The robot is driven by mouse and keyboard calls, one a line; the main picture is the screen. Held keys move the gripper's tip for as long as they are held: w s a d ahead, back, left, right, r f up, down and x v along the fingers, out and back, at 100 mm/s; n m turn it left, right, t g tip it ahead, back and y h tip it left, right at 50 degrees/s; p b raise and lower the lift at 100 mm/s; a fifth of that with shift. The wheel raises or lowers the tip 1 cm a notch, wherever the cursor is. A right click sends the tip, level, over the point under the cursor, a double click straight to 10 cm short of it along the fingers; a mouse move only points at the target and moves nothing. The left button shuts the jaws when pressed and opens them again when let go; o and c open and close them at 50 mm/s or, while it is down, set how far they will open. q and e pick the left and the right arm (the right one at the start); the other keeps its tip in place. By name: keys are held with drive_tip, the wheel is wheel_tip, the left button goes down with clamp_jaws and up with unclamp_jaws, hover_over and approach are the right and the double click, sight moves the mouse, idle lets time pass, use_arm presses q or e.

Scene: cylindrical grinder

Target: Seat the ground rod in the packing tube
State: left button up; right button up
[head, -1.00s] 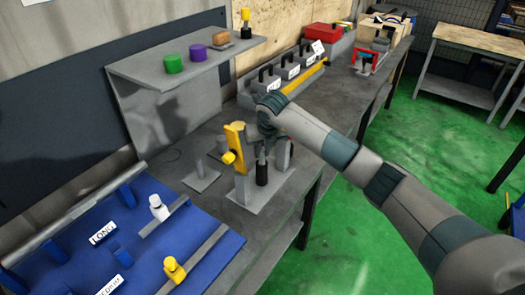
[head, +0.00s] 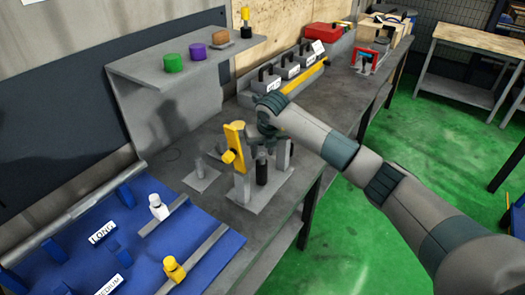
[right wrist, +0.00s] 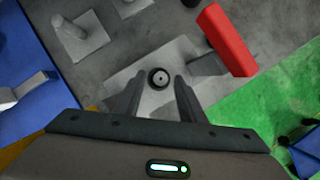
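A dark upright cylinder, which looks like the packing tube (head: 262,173), stands on a grey base plate (head: 245,201). A thin grey rod end (head: 262,152) shows at its top, below my right gripper (head: 266,138). In the right wrist view the cylinder shows end-on as a black ring (right wrist: 151,78) with a pale round centre (right wrist: 159,77). My right gripper (right wrist: 158,82) is open, its two dark fingers apart on either side of that axis and not visibly touching it. How deep the rod sits cannot be told. My left gripper is not in view.
A grey post with a yellow block (head: 235,136) stands left of the cylinder. A red block (right wrist: 228,38) lies close to the right finger's side in the wrist view. A blue tray (head: 130,255) with white and yellow pieces is at lower left. A shelf (head: 150,67) hangs behind.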

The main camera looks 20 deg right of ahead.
drive_tip(key=shift+r+p, duration=0.4)
drive_tip(key=shift+r, duration=0.25)
drive_tip(key=b+v, duration=0.4)
drive_tip(key=v, duration=0.7)
drive_tip(key=shift+s+r, duration=0.25)
drive_tip(key=shift+s, duration=0.05)
drive_tip(key=shift+f, duration=0.1)
